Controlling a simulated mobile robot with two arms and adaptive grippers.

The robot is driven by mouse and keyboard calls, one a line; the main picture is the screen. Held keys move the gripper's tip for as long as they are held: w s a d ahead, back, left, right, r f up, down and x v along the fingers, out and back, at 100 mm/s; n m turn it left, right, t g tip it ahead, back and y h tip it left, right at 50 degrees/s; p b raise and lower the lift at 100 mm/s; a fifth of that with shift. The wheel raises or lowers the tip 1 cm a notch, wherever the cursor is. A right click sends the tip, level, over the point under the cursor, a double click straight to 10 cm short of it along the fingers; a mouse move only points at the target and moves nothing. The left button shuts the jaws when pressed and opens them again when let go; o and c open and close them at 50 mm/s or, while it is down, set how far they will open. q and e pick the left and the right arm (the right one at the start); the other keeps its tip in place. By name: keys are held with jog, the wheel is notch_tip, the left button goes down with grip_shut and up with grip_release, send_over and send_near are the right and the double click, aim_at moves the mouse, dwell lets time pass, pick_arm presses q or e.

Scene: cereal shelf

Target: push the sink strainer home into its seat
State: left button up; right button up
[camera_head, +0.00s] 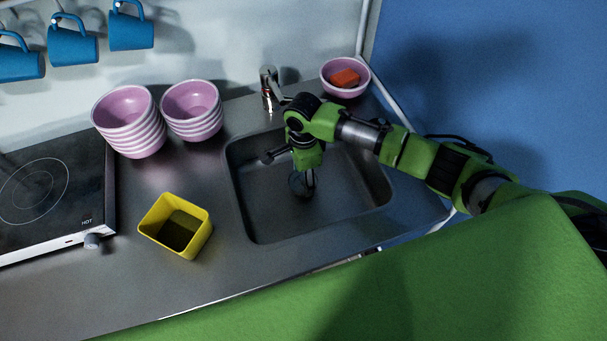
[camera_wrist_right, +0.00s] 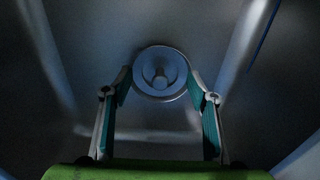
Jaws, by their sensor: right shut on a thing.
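The sink strainer (camera_wrist_right: 160,74) is a round grey metal piece with a raised centre knob, in the middle of the right wrist view. In the head view the strainer (camera_head: 296,186) is a small dark round shape low in the sink, partly covered by my gripper. My right gripper (camera_head: 306,186) points down into the sink. In the right wrist view the two fingers of this gripper (camera_wrist_right: 158,82) are spread wide, one on each side of the strainer's rim, and shut on it. Whether the strainer is flush in its seat I cannot tell. My left gripper is not in view.
The sink (camera_head: 262,222) has raised walls around the gripper. The faucet (camera_head: 269,88) stands behind it. A pink bowl with an orange block (camera_head: 345,78) is at the back right. Stacked bowls (camera_head: 130,125) and a yellow container (camera_head: 177,226) stand left of the sink.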

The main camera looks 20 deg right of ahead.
jog(key=shift+f, duration=0.25)
jog(key=o, duration=1.6)
jog(key=shift+c, duration=0.2)
notch_tip(320, 180, up, 12)
